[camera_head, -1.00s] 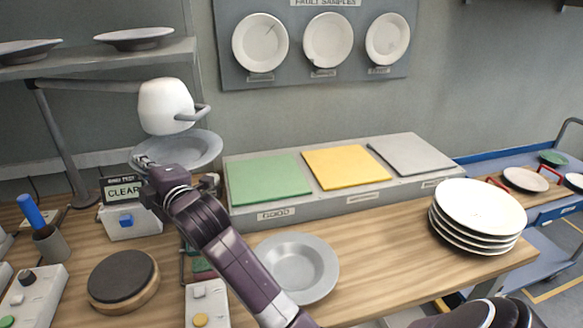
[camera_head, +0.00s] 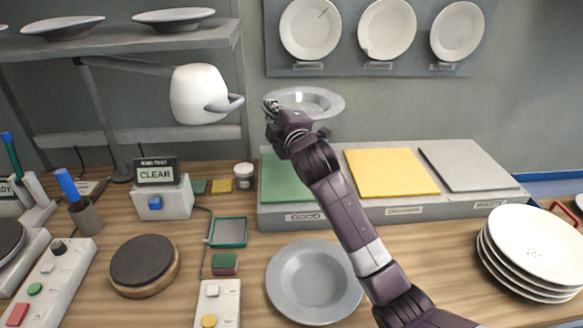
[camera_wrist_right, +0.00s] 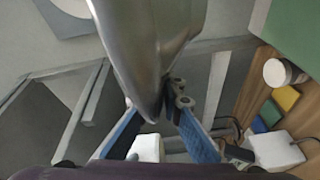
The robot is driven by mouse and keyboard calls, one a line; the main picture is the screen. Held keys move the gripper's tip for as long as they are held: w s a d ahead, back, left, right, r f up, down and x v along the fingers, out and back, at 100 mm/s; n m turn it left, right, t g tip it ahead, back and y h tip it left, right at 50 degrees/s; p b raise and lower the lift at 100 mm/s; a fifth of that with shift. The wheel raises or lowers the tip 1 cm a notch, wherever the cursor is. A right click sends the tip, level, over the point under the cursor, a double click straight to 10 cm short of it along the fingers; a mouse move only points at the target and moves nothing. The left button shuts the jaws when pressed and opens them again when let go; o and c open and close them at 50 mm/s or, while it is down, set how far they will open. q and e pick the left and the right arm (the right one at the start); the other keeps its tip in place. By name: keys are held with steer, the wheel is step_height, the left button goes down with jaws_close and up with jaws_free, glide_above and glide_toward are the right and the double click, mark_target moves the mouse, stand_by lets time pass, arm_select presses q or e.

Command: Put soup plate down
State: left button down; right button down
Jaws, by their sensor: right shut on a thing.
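A grey soup plate (camera_head: 318,103) is held up in the air behind the green pad's rear edge, in front of the wall. My right gripper (camera_head: 272,108) is shut on its left rim. In the right wrist view the plate (camera_wrist_right: 145,35) shows nearly edge-on, pinched between the blue-padded fingers of the gripper (camera_wrist_right: 163,112). The green pad (camera_head: 283,178) marked GOOD lies below, partly hidden by my right arm. A second grey soup plate (camera_head: 310,282) lies on the wooden table in front of the pads. My left gripper is out of view.
A yellow pad (camera_head: 390,173) and a grey pad (camera_head: 468,165) lie bare on the same raised block. A white lamp (camera_head: 200,94) hangs left of the held plate. A stack of white plates (camera_head: 535,245) stands at right. The CLEAR display (camera_head: 157,172) stands left.

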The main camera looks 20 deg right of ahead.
step_height(320, 180, down, 17)
steer(key=shift+f+p, duration=0.2)
steer(key=shift+p, duration=0.3)
steer(key=shift+f, duration=0.2)
steer(key=c, duration=2.3)
jaws_free()
steer(key=shift+o, duration=1)
